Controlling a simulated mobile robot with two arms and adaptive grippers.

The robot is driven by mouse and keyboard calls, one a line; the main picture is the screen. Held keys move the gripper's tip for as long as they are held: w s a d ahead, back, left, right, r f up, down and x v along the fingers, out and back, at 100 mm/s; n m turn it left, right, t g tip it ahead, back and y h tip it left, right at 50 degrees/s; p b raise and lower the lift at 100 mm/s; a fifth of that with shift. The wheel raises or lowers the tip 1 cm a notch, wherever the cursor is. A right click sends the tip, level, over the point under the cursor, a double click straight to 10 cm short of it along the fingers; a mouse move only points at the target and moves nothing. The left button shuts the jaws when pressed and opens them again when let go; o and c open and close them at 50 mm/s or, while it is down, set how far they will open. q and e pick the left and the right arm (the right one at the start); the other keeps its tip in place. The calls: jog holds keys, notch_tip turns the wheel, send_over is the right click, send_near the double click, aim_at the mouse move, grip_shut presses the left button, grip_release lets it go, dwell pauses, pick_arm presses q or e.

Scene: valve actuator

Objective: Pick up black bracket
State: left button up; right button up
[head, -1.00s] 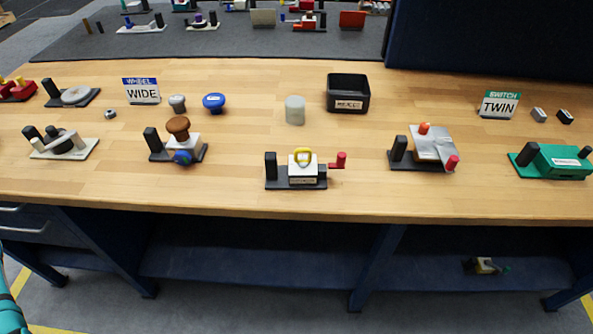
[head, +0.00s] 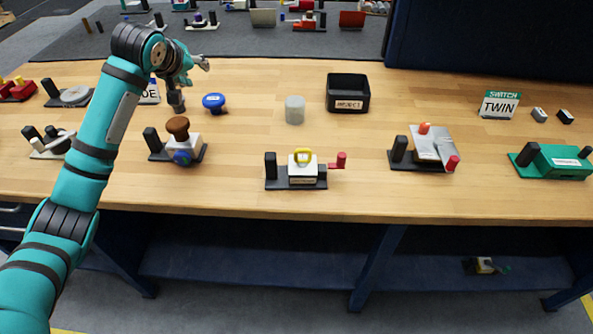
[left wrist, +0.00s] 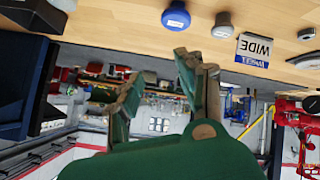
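Several black base plates with an upright post stand on the workbench in the head view: one under a white block with a yellow handle (head: 272,184), one under a brown knob (head: 153,143), one under a grey plate (head: 398,149). I cannot tell which piece is the black bracket. My left gripper (head: 194,66) is over the back left of the bench, near a grey knob (head: 176,101) and away from these plates. In the left wrist view its fingers (left wrist: 160,82) are apart with nothing between them. My right gripper is not in view.
A black box (head: 348,107) stands at the back middle. A blue knob (head: 214,102), a grey-white cylinder (head: 295,110) and the TWIN sign (head: 499,104) stand along the back. A green device (head: 560,160) is at the right. The bench between the pieces is clear.

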pick_arm(q)
jog(key=s+d+f+m+g+h, duration=0.1)
jog(key=s+d, duration=0.2)
jog(key=d, duration=0.3)
jog(key=s+d+f+m+g, duration=0.1)
jog(key=s+d+g, duration=0.1)
jog(key=s+d, duration=0.3)
jog(key=m+g+y, duration=0.1)
jog(key=m+g, duration=0.1)
send_near(270, 157)
jog(key=w, duration=0.1)
jog(key=shift+g+y, duration=0.3)
jog(key=x, duration=0.6)
jog(key=shift+s+d, duration=0.15)
jog(key=shift+m, duration=0.3)
jog(key=shift+x, duration=3)
jog(key=shift+s+d, duration=0.15)
jog(key=shift+s, duration=0.05)
grip_shut()
